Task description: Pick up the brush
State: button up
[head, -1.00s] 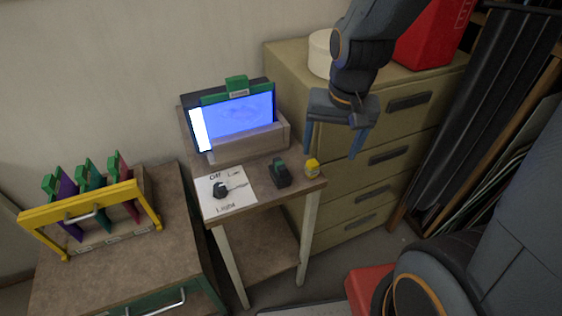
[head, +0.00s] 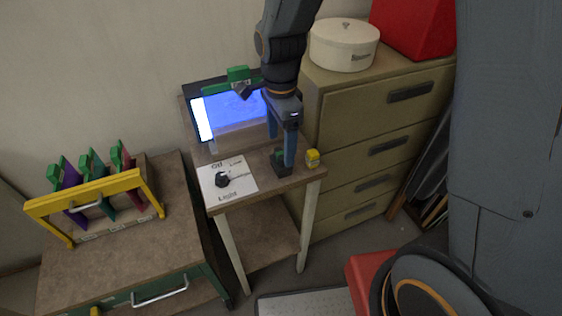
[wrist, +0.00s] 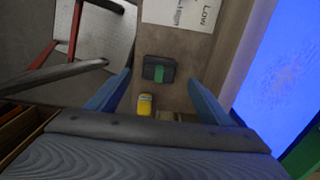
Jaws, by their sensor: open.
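A dark block with a green top (head: 280,162) stands on the small table's front right part; no bristles show, so I cannot tell for sure that it is the brush. It also shows in the wrist view (wrist: 152,68), between the ends of my fingers in the picture. My gripper (head: 281,152) is open and points down over it, one finger partly covering it in the head view. In the wrist view, nothing is held between the fingers (wrist: 160,76). A small yellow item (head: 312,158) stands right of the block.
A card with a black knob (head: 238,190) lies left of the block. A lit blue panel (head: 238,106) with a green clip stands behind. A drawer cabinet (head: 375,115) stands close on the right, with a white round tin (head: 344,48). A yellow rack (head: 85,198) stands left.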

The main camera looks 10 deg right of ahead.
aim_at(281, 153)
jog(key=shift+s+f+p, duration=0.15)
jog(key=shift+f+p, duration=0.85)
jog(key=shift+f, duration=1.85)
jog(key=c, duration=1.1)
jog(key=shift+c, duration=0.2)
jog(key=shift+r+b, duration=1.1)
jog(key=shift+r, duration=3.95)
jog(key=o, duration=0.4)
jog(key=c, duration=0.5)
